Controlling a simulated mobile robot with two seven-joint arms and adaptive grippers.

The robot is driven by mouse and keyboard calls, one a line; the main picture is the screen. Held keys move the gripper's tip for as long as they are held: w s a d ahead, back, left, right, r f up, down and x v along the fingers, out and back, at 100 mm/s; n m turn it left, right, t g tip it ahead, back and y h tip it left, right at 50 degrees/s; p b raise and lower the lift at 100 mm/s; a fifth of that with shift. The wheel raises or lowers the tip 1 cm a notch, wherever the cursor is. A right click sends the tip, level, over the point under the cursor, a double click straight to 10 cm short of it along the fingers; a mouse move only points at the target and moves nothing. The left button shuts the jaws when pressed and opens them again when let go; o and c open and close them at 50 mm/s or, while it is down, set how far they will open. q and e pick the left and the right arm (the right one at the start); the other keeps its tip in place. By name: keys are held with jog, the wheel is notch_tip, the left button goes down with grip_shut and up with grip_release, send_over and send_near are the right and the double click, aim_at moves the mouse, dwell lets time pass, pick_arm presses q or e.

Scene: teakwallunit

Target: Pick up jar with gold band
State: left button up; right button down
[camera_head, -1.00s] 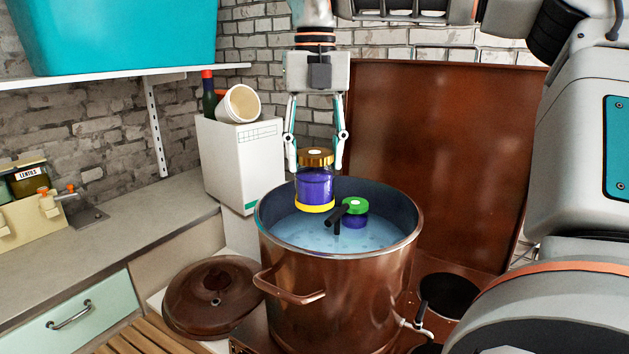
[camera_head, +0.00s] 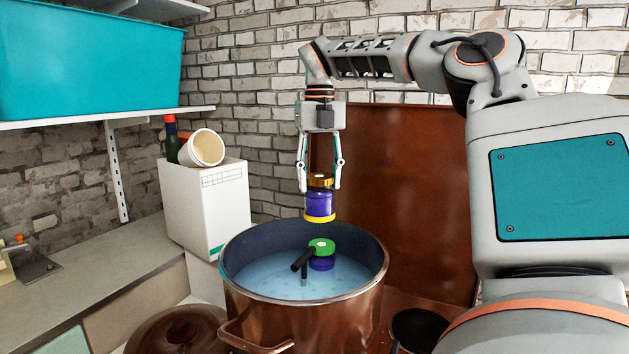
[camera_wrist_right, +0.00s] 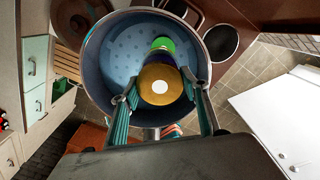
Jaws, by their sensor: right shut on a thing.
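The jar with a gold lid and a yellow-gold band at its base (camera_head: 319,205) has dark purple contents and hangs upright above the copper pot (camera_head: 303,308). My right gripper (camera_head: 320,184) is shut on it at the lid from above. In the right wrist view the gold lid (camera_wrist_right: 159,87) sits between the two fingers (camera_wrist_right: 157,98). A second jar with a green lid (camera_head: 321,248) stands in the pale blue water in the pot, beside a black handle-like piece (camera_head: 302,261). My left gripper is not in view.
A white box (camera_head: 207,208) with a cream cup (camera_head: 203,148) and a dark bottle (camera_head: 172,140) on top stands left of the pot. A teal bin (camera_head: 90,65) rests on the shelf above. A brown lid (camera_head: 176,332) lies at the lower left. A brown panel (camera_head: 405,200) stands behind.

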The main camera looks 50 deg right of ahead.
dwell(0.3)
notch_tip(320, 180, up, 12)
dwell(1.4)
